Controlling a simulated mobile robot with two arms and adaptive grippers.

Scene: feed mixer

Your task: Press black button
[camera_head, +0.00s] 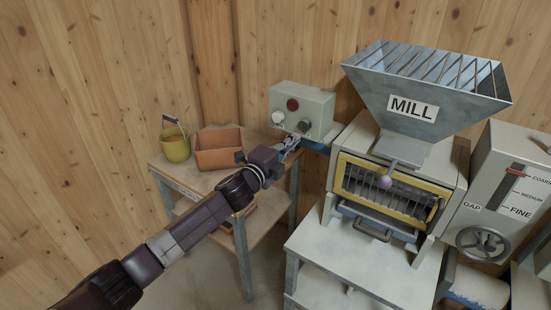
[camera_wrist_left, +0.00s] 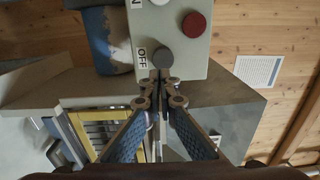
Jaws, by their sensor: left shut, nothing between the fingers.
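The black button (camera_head: 305,125) is on the front of a pale grey-green control box (camera_head: 318,103) on the wall. In the left wrist view the black button (camera_wrist_left: 163,57) shows as a dark round knob beside the label OFF. My left gripper (camera_head: 297,137) is shut and empty, its tips right at the button's edge. In the left wrist view my left gripper's tips (camera_wrist_left: 160,76) meet just below the button. I cannot tell whether they touch it. My right gripper is not in view.
A red button (camera_head: 292,104) and a white button (camera_head: 278,117) share the box. The mill (camera_head: 414,105) stands to the right. A wooden table (camera_head: 180,178) with a terracotta bin (camera_head: 218,158) and a yellow-green bucket (camera_head: 175,149) is on the left.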

